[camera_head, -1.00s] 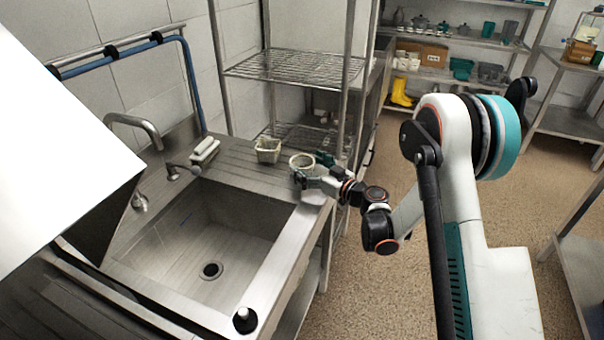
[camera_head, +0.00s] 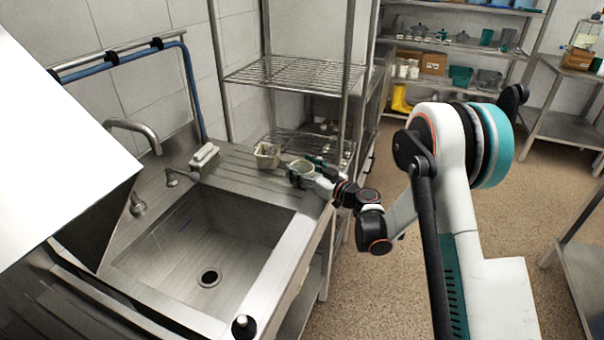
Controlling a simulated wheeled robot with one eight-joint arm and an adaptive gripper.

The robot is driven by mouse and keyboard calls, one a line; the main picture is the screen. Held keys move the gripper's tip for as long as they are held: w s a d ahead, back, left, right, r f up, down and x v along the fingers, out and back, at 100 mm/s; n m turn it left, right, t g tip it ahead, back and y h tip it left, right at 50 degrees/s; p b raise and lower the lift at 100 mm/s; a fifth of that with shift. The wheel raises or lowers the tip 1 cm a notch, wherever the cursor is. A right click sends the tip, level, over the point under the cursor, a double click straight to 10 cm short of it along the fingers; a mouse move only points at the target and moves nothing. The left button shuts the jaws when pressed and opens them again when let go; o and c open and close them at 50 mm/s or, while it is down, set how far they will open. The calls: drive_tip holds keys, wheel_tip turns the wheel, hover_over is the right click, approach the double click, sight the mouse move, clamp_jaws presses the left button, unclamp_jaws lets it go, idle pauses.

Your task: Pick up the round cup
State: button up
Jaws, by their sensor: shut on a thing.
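The round cup (camera_head: 301,168) is pale and stands near the back right corner of the steel sink counter. My gripper (camera_head: 303,174) is at the cup, with its fingers around the cup's sides, and is shut on it. The cup's lower part is partly hidden by the fingers. I cannot tell whether the cup touches the counter or is slightly above it. My arm reaches in from the right.
A square perforated basket (camera_head: 267,155) sits just left of the cup. A white block-like item (camera_head: 204,156) lies farther left by the faucet (camera_head: 140,128). The sink basin (camera_head: 225,240) is open in front. A wire shelf rack (camera_head: 295,72) stands behind the counter.

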drive_tip(key=shift+r, duration=0.1)
wheel_tip(320, 180, up, 19)
drive_tip(key=p, duration=0.7)
drive_tip(key=s+d+m+t+h, duration=0.2)
drive_tip(key=d+m+h, duration=0.1)
drive_tip(key=d, duration=0.4)
drive_tip(key=s+d+f+m+t+h, duration=0.1)
drive_tip(key=s+d+m+t+h, duration=0.1)
drive_tip(key=d+h, duration=0.4)
drive_tip(key=s+d+m+t+h, duration=0.2)
drive_tip(key=s+d+m+h, duration=0.1)
drive_tip(key=d, duration=0.7)
drive_tip(key=shift+f+m+h, duration=0.25)
drive_tip(key=shift+m+h, duration=0.45)
drive_tip(key=shift+s, duration=0.2)
